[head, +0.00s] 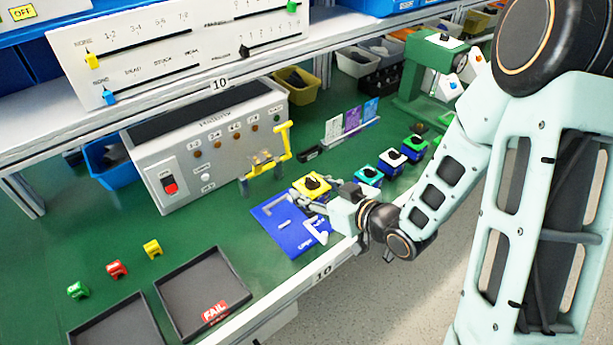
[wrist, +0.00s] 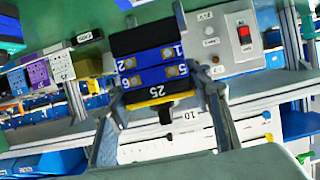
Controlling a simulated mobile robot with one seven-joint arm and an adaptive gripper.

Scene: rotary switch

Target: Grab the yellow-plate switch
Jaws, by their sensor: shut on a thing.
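The yellow-plate switch (head: 311,184) has a square yellow top plate with a black knob. In the head view it is at the upper right edge of the blue mat (head: 272,217). My gripper (head: 322,196) reaches it from the right and is shut on it. In the wrist view the switch (wrist: 152,68) shows its black and blue side with numbered terminals and the yellow plate edge. My fingers (wrist: 166,96) are on either side of it. I cannot tell whether the switch touches the mat.
More switches, teal (head: 369,176) and blue-white (head: 391,160), stand in a row to the right. A yellow clamp fixture (head: 266,163) and grey tester box (head: 205,150) are behind. Black trays (head: 203,290) and small coloured blocks (head: 116,268) are at the left.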

